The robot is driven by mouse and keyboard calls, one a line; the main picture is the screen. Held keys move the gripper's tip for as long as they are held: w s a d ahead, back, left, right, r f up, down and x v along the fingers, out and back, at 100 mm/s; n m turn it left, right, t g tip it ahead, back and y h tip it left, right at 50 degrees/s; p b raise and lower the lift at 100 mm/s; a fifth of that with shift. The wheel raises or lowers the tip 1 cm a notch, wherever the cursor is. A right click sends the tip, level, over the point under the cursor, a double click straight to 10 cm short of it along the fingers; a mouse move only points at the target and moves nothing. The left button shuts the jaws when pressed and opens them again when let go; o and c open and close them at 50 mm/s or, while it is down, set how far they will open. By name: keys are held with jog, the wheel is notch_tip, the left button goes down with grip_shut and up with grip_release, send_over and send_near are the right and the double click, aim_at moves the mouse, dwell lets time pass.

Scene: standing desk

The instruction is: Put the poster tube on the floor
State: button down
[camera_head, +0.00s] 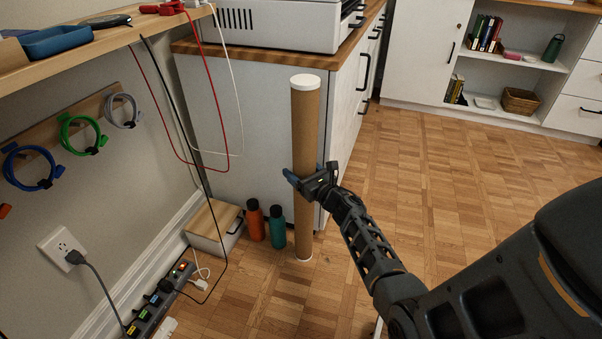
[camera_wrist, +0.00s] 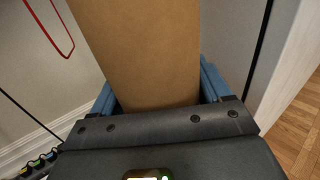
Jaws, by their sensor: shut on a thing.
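The poster tube (camera_head: 306,130) is a long brown cardboard tube with white end caps. In the head view it stands nearly upright in front of the white cabinet's corner. Its lower end (camera_head: 303,258) appears at or close to the wooden floor; I cannot tell whether it touches. My gripper (camera_head: 303,178) is shut on the tube around its middle, reaching in from the right. In the wrist view the tube (camera_wrist: 145,50) fills the space between the blue fingers (camera_wrist: 158,90).
An orange bottle (camera_head: 255,222) and a teal bottle (camera_head: 277,226) stand just left of the tube's base. A box (camera_head: 214,226) and a power strip (camera_head: 160,300) lie further left. Cables (camera_head: 215,90) hang from the desk (camera_head: 90,45). The floor (camera_head: 430,170) is clear on the right.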

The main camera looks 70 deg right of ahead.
jog(key=shift+f+b, duration=0.1)
jog(key=shift+b, duration=0.2)
grip_release()
